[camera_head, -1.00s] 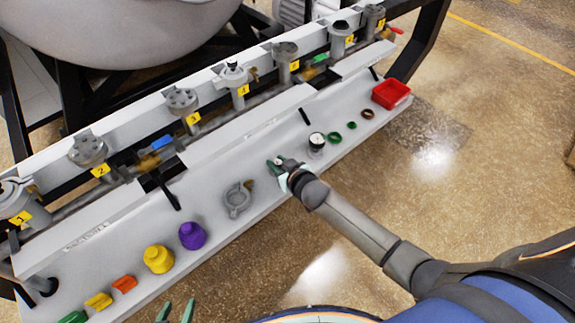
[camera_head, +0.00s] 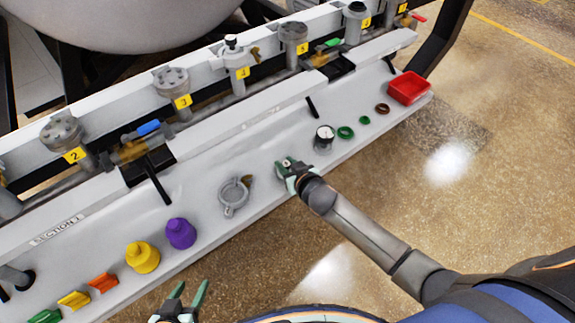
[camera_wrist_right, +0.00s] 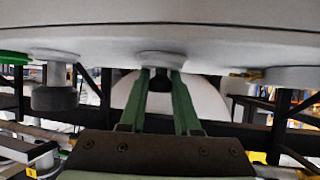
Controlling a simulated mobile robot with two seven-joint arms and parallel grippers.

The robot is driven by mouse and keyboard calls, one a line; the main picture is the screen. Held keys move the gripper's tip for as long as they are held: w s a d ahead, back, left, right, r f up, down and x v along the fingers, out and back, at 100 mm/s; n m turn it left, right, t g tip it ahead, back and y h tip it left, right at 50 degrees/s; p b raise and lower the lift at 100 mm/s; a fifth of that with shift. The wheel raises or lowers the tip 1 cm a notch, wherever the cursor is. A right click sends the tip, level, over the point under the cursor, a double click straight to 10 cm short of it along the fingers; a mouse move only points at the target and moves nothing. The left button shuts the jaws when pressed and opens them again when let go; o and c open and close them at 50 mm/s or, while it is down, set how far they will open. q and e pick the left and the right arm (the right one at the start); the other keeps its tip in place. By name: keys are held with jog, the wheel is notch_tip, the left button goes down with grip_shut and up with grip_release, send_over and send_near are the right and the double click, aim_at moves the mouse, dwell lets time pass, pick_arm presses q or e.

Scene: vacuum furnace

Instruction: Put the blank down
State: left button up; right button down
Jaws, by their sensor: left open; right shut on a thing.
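The blank (camera_wrist_right: 160,59) is a small light-grey disc with a dark part, between the green fingers of my right gripper (camera_wrist_right: 158,78) in the upside-down right wrist view. It is at or very near the grey shelf (camera_wrist_right: 230,42); I cannot tell whether it touches. In the head view my right gripper (camera_head: 284,163) is shut on it at the shelf, between the grey ring clamp (camera_head: 234,195) and the gauge (camera_head: 324,137). The fingers hide most of the blank there. My left gripper (camera_head: 190,289) is open and empty at the bottom, in front of the shelf.
Right of the gauge lie green rings (camera_head: 346,132), a brown ring (camera_head: 382,109) and a red tray (camera_head: 409,88). To the left stand purple (camera_head: 181,233) and yellow (camera_head: 142,257) pieces and orange blocks (camera_head: 103,283). Numbered ports line the rail behind.

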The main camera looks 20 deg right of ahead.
pick_arm(q)
jog(key=shift+a+r, duration=0.1)
pick_arm(e)
jog(key=shift+r, duration=0.15)
jog(key=shift+f, duration=0.2)
pick_arm(q)
jog(key=shift+s+a+f, duration=0.1)
jog(key=shift+s+f, duration=0.1)
jog(key=shift+f, duration=0.05)
pick_arm(e)
jog(key=c, duration=0.6)
grip_release()
